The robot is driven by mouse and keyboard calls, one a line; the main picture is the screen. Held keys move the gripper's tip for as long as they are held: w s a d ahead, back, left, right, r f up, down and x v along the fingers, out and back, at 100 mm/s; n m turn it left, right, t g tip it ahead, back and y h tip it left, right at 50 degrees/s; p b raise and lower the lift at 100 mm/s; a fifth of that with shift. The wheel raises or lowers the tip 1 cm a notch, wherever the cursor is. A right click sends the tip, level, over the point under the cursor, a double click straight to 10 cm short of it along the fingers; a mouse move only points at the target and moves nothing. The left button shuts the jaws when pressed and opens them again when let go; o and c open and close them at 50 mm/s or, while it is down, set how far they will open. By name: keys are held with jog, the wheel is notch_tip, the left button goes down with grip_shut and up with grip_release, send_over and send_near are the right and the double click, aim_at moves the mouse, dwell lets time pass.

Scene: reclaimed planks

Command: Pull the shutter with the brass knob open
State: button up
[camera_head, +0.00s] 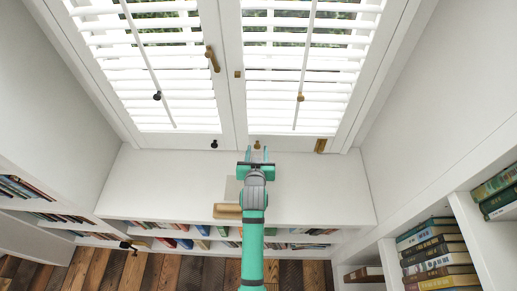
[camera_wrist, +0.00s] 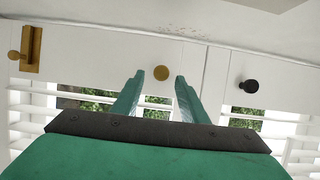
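Two white louvred shutters fill the window in the head view. The right shutter (camera_head: 303,141) has a small round brass knob (camera_head: 257,144) low at its left corner. The left shutter (camera_head: 180,141) has a black knob (camera_head: 214,143) low at its right corner. My gripper (camera_head: 257,153) is open and empty, just in front of the brass knob. In the wrist view, the brass knob (camera_wrist: 161,74) appears between and beyond the two green fingertips (camera_wrist: 159,78). I cannot tell whether they touch it. The black knob (camera_wrist: 248,86) is to the right there.
A brass latch (camera_head: 212,59) sits at the shutters' meeting edge. A brass catch (camera_head: 320,145) is low on the right shutter. A white ledge above bookshelves lies below the window, with a wooden block (camera_head: 227,211) on it. Side walls flank it; books (camera_head: 437,255) fill shelves at right.

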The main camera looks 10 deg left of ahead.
jog(key=shift+x, duration=1.15)
jog(key=shift+s+f, duration=0.1)
